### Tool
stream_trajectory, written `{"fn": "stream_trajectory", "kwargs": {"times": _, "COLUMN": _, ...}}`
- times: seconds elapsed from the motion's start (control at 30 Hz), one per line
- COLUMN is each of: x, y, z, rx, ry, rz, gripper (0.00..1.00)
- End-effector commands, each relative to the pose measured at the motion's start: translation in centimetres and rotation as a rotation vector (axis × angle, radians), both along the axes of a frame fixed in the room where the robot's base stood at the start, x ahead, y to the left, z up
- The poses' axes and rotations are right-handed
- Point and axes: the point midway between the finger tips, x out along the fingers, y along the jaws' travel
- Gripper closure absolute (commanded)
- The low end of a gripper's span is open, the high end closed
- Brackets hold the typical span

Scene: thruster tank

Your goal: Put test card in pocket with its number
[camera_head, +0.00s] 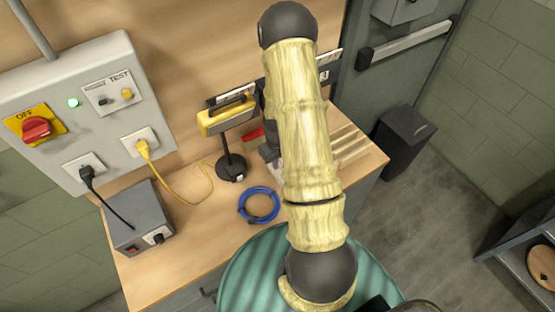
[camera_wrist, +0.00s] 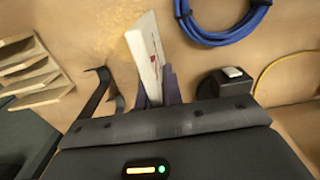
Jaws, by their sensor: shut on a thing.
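My gripper (camera_wrist: 158,88) is shut on a thin white test card (camera_wrist: 147,50) with red marks, which sticks out from between the fingers over the tan bench. The card's number cannot be read. In the head view my arm hides most of the gripper and the card. A dark strip with a small white number label (camera_head: 324,75) shows on the wall behind my arm; the label is too small to read surely. Wooden slats (camera_head: 345,140) stand at the right of the bench and also show at the left in the wrist view (camera_wrist: 30,80). Whether these are the pockets cannot be told.
A yellow meter on a black stand (camera_head: 228,118) and a coiled blue cable (camera_head: 259,204) are on the bench (camera_head: 190,245). A grey box (camera_head: 138,220) sits at its left. A switch panel (camera_head: 95,105) is on the wall. A red item (camera_head: 252,135) lies beside my arm.

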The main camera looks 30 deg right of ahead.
Motion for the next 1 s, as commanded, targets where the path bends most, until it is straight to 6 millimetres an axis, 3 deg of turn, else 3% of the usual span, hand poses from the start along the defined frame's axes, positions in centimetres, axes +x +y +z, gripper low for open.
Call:
{"fn": "stream_trajectory", "kwargs": {"times": 0.27, "x": 0.0, "y": 0.0, "z": -0.5, "rx": 0.0, "ry": 0.0, "rz": -0.001, "gripper": 1.0}}
{"fn": "stream_trajectory", "kwargs": {"times": 0.3, "x": 0.0, "y": 0.0, "z": -0.3, "rx": 0.0, "ry": 0.0, "rz": -0.001, "gripper": 0.86}}
{"fn": "stream_trajectory", "kwargs": {"times": 0.4, "x": 0.0, "y": 0.0, "z": -0.3, "rx": 0.0, "ry": 0.0, "rz": -0.001, "gripper": 0.7}}
{"fn": "stream_trajectory", "kwargs": {"times": 0.83, "x": 0.0, "y": 0.0, "z": 0.3, "rx": 0.0, "ry": -0.001, "rz": -0.001, "gripper": 0.7}}
{"fn": "stream_trajectory", "kwargs": {"times": 1.0, "x": 0.1, "y": 0.0, "z": 1.8, "rx": -0.001, "ry": -0.003, "rz": -0.001, "gripper": 0.7}}
